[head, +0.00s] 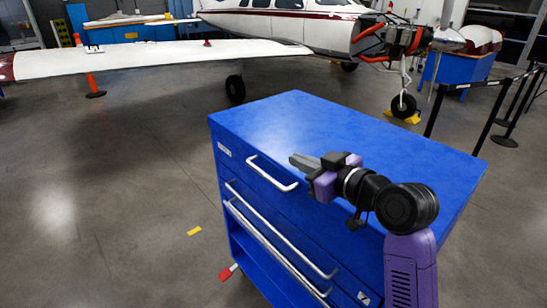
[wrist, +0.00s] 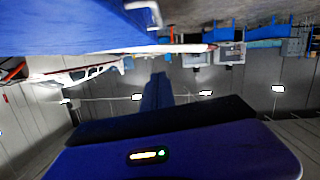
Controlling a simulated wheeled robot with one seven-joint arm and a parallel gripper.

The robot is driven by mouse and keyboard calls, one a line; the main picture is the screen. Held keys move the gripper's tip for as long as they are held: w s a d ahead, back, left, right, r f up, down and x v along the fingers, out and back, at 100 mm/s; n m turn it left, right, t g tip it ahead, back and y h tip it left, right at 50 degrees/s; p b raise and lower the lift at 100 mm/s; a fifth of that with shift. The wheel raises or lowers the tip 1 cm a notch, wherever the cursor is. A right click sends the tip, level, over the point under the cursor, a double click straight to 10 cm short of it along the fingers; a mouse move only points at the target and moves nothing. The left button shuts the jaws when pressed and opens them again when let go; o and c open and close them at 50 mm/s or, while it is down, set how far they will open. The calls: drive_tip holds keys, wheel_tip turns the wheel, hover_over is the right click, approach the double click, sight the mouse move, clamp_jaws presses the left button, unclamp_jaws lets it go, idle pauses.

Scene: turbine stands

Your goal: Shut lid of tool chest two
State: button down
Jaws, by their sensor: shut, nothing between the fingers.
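A blue tool chest (head: 340,120) stands in the middle of the head view, and its blue side shows upside down in the wrist view (wrist: 60,22). Its lid (head: 300,115) lies flat on top, with no gap visible along the edges I can see. A silver handle (head: 270,173) is on the upper front, with longer bars below. A small label at the upper left front is too small to read. My gripper (head: 294,160) is shut and empty, its fingers pointing left near the lid's front edge above the handle. I cannot tell whether it touches the lid.
A white aircraft (head: 290,28) stands behind, its wing (head: 150,60) reaching left. Black barrier posts (head: 490,130) stand at the right. A red and white object (head: 228,271) lies on the floor by the chest's lower left. Open floor (head: 120,180) lies to the left.

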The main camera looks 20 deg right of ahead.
drive_tip(key=p, duration=0.2)
hover_over(274, 180)
drive_tip(key=f, duration=0.3)
drive_tip(key=shift+w+a+n+g, duration=0.15)
drive_tip(key=shift+a+n+g, duration=0.15)
drive_tip(key=shift+a, duration=0.05)
drive_tip(key=f, duration=0.1)
drive_tip(key=f+p, duration=0.1)
drive_tip(key=f, duration=0.1)
drive_tip(key=shift+d, duration=0.3)
drive_tip(key=shift+f, duration=0.3)
